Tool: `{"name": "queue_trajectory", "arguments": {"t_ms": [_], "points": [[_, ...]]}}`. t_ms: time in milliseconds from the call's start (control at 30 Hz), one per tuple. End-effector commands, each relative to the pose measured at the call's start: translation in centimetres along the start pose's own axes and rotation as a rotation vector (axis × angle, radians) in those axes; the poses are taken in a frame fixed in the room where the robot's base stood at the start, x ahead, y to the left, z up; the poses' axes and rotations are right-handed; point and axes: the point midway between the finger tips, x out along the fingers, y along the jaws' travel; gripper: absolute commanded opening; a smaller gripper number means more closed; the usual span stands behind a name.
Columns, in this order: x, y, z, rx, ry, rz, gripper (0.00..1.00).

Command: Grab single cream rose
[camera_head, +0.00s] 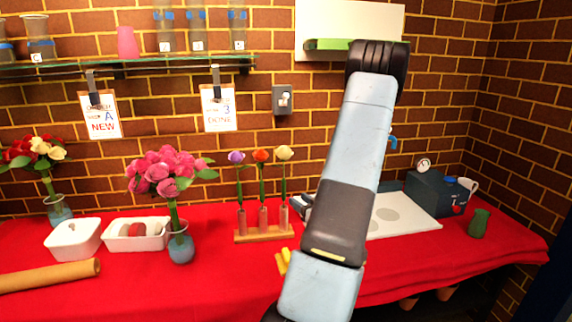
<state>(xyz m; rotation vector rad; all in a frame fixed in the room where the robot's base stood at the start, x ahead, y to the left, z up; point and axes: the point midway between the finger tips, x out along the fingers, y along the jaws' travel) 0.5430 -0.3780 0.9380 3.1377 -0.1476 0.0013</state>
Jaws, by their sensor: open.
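The single cream rose (284,154) stands upright on a green stem at the right end of a small wooden stand (264,235). Its stem goes into a pinkish tube (284,217). An orange rose (261,155) and a purple rose (236,157) stand in the tubes to its left. My gripper (302,205) shows only in part, just right of the cream rose's stem and tube. It is open, with nothing seen between its fingers. My arm hides the rest of it, and I cannot tell whether it touches the stem.
A pink bouquet in a blue vase (180,247) and white tubs (75,240) stand left. A red and cream bouquet (43,152) is far left. A brown roll (50,276) lies in front. A white board (402,218) and dark box (432,192) are right.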

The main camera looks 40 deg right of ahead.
Motion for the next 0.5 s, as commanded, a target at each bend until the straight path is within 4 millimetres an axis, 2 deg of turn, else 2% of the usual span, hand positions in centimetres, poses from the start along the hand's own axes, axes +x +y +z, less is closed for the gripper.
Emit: {"name": "queue_trajectory", "arguments": {"t_ms": [200,500], "points": [[3.4,-0.1,0.0,0.000,0.000,-0.002,0.46],[4.9,0.0,0.0,0.001,-0.001,0.001,0.46]]}}
